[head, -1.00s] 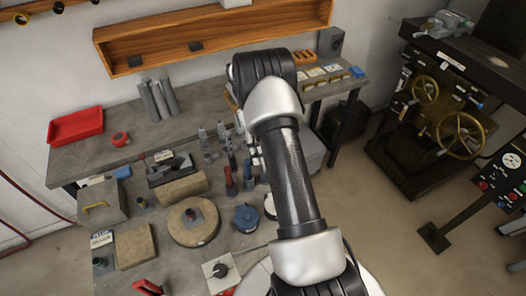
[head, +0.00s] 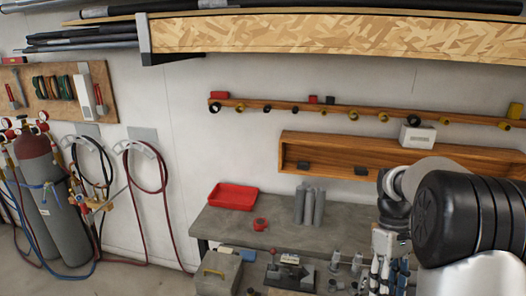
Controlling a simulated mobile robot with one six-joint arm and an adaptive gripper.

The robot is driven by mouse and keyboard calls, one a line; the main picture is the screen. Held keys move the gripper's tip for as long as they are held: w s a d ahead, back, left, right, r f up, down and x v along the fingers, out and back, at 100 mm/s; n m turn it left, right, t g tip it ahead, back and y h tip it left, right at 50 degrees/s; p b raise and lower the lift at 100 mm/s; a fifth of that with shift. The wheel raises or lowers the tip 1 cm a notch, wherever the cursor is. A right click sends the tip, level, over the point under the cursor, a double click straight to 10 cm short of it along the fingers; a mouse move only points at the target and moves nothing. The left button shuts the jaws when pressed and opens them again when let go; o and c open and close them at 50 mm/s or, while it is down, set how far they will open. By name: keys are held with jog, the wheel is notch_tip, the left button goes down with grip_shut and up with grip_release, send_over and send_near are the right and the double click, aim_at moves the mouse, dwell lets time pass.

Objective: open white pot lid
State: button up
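No white pot or lid can be made out in the head view now. My arm fills the lower right of the view, and my gripper (head: 386,268) points down beside it, over the right part of the workbench (head: 262,222). Its fingers are small, partly cut off by the lower edge and mixed with the tools behind them. I cannot tell whether they are open or shut, or whether they touch anything.
A wooden shelf (head: 340,150) hangs above. Gas cylinders (head: 45,190) and hoses stand left.

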jog(key=s+a+r+m+t+h+b, duration=0.1)
jog(key=s+a+r+m+t+b, duration=0.15)
jog(key=s+a+r+t, duration=0.5)
jog(key=s+a+f+m+t+b, duration=0.1)
jog(key=s+a+m, duration=0.1)
jog(key=s+a, duration=0.6)
jog(key=s, duration=0.3)
jog(key=shift+s+a+f+t+y+b, duration=0.2)
jog(key=shift+s+a+t+y+b, duration=0.05)
jog(key=shift+a+t+y+b, duration=0.1)
jog(key=shift+d, duration=0.1)
